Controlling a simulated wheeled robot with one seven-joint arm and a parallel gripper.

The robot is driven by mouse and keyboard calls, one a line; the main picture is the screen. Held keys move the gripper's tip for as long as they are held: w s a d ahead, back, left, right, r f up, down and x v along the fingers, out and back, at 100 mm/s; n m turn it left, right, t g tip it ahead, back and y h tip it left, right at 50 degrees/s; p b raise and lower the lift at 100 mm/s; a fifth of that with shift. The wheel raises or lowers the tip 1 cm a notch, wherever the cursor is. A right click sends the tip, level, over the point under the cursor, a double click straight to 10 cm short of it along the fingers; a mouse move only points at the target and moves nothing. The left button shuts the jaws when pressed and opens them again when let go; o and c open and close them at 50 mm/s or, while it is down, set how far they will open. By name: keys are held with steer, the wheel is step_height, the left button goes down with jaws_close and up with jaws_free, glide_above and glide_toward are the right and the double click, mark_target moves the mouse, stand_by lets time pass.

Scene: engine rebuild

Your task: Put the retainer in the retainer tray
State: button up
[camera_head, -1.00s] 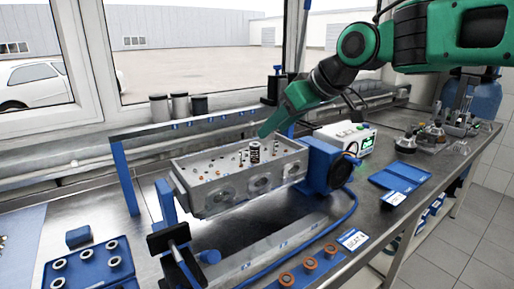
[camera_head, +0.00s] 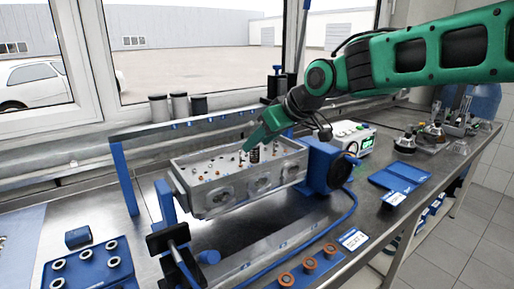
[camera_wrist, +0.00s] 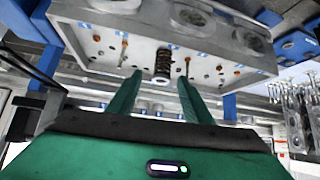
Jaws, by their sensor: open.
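My gripper (camera_head: 246,146) is open over the grey cylinder head (camera_head: 225,205). In the wrist view my gripper (camera_wrist: 157,78) has its two green fingers apart, one on each side of a dark coil spring (camera_wrist: 163,64). The spring also shows in the head view (camera_head: 255,154), standing upright in the head beside my fingers. A retainer cannot be made out clearly; the spring's near end (camera_wrist: 160,79) shows small and pale between the fingers. I cannot tell which blue tray is the retainer tray.
A blue tray (camera_head: 120,270) with several metal rings lies at the front left. Flat blue trays (camera_head: 400,177) lie on the right of the bench. A blue fixture (camera_head: 325,170) holds the cylinder head. Orange-brown rings (camera_head: 287,279) lie at the front. A lit box (camera_head: 350,135) stands behind.

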jaws_close()
steer(key=shift+r, duration=0.1)
